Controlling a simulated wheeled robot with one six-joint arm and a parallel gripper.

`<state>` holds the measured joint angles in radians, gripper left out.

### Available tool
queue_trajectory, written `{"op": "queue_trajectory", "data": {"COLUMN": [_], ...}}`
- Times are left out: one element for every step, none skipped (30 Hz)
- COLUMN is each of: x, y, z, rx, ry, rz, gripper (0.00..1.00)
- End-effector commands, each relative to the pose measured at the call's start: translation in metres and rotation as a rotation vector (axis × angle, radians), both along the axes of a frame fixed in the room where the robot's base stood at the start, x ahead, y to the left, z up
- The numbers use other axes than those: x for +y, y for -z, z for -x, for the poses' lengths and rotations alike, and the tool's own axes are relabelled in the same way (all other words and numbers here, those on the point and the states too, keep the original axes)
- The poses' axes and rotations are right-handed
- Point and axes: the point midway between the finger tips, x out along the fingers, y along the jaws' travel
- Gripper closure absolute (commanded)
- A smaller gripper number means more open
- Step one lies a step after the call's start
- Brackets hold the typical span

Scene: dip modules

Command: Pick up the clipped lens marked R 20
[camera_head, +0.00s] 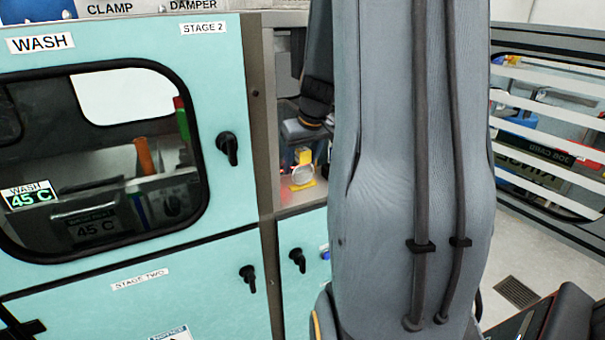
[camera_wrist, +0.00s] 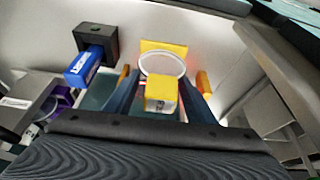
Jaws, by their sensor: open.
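A clipped lens (camera_wrist: 161,64) shows in the wrist view as a clear round disc in a yellow holder. The holder has a yellow block with a white label whose print is too small to read surely. My gripper (camera_wrist: 164,80) is open, with one yellow-tipped finger on each side of the lens and a visible gap on both sides. In the head view the lens (camera_head: 303,172) stands upright on a shelf in the open bay. My gripper there is partly hidden by my arm, above the lens.
In the wrist view a dark box (camera_wrist: 97,41) with a blue labelled piece (camera_wrist: 84,64) stands left of the lens. A pale wall (camera_wrist: 268,72) rises at the right. In the head view a teal wash cabinet (camera_head: 125,240) borders the bay on the left.

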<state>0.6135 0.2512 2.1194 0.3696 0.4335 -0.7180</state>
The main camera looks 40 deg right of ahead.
Motion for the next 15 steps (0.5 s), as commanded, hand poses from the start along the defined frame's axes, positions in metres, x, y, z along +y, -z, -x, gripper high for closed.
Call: {"op": "queue_trajectory", "data": {"x": [0.0,0.0,0.0,0.0,0.0,0.0,0.0,0.0,0.0,0.0,0.0,0.0,0.0,0.0,0.0], "y": [-0.0001,-0.0001,-0.0001,-0.0002,-0.0002,-0.0002,-0.0002,-0.0002,-0.0003,-0.0003,-0.0003,-0.0003,-0.0004,-0.0004,-0.0004], "z": [0.0,0.0,0.0,0.0001,0.0001,0.0001,0.0001,0.0001,0.0001,0.0001,0.0001,0.0001,0.0001,0.0001,0.0001], "rx": [0.0,0.0,0.0,0.0,0.0,0.0,0.0,0.0,0.0,0.0,0.0,0.0,0.0,0.0,0.0], "ry": [0.0,0.0,0.0,0.0,0.0,0.0,0.0,0.0,0.0,0.0,0.0,0.0,0.0,0.0,0.0], "rz": [0.0,0.0,0.0,0.0,0.0,0.0,0.0,0.0,0.0,0.0,0.0,0.0,0.0,0.0,0.0], "gripper": [0.5,0.53,0.6,0.65,0.7,0.77,0.82,0.87,0.94,0.95,0.95,0.95,0.95,0.95,0.95]}}
